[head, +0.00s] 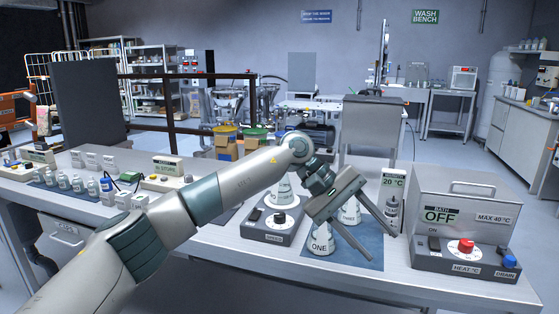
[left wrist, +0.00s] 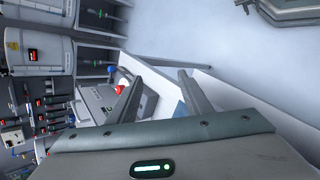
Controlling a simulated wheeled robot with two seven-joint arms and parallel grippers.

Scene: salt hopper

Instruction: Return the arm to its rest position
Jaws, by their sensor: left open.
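My left arm (head: 190,205) reaches in from the lower left of the head view, across the bench. My left gripper (head: 380,244) is open, its two fingers spread and pointing down to the right. In the picture it lies in front of the flasks and the blue mat; its exact height above them is hard to tell. Nothing shows between its fingers. In the left wrist view the two fingers of the left gripper (left wrist: 160,76) stand apart, with the bench edge and floor beyond. My right gripper is in neither view.
A flask marked ONE (head: 320,240) and another marked THREE (head: 350,212) stand on the blue mat (head: 365,256), close by the gripper. A stirrer with a flask (head: 283,190) on it is left; a water bath (head: 470,205) is right. Small bottles (head: 78,184) stand at far left.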

